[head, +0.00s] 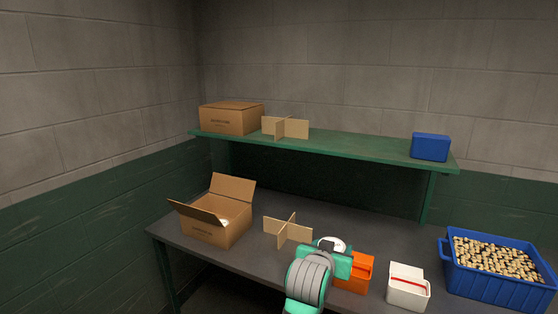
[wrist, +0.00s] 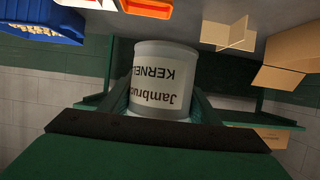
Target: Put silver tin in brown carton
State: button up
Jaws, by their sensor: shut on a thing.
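My gripper (wrist: 163,105) is shut on the silver tin (wrist: 163,75), with a finger on each side of it. The tin has a pale label with dark lettering and appears upside down in the wrist view. In the head view only the tin's round pale top (head: 331,243) shows behind my gripper (head: 334,258), above the table. The brown carton (head: 207,233) stands on the left of the table with flaps raised, open at the top. Something small and white lies inside it. The carton also shows at the right of the wrist view (wrist: 296,45).
A cardboard divider (head: 288,229) stands between the carton and my gripper. An orange box (head: 355,285), a white box (head: 407,291) and a blue crate of corks (head: 495,290) are to the right. The green shelf (head: 345,147) above holds a closed carton (head: 230,119), another divider and a blue box (head: 429,147).

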jog(key=s+a+f+n+y, duration=0.1)
jog(key=s+a+f, duration=0.15)
jog(key=f, duration=0.65)
jog(key=s+a+f+n+t+y, duration=0.15)
jog(key=a+f, duration=0.25)
jog(key=f, duration=0.5)
jog(key=s+a+f+n+y, duration=0.1)
jog(key=a+f+y, duration=0.15)
jog(key=f, duration=0.75)
jog(key=s+a+f, duration=0.3)
jog(key=s+f, duration=0.5)
jog(key=f, duration=0.2)
jog(key=s+a+f+n, duration=0.1)
jog(key=s+a+f, duration=0.2)
jog(key=s+f, duration=0.6)
jog(key=shift+a+f+y, duration=0.15)
jog(key=shift+f+y, duration=0.15)
jog(key=shift+f, duration=0.45)
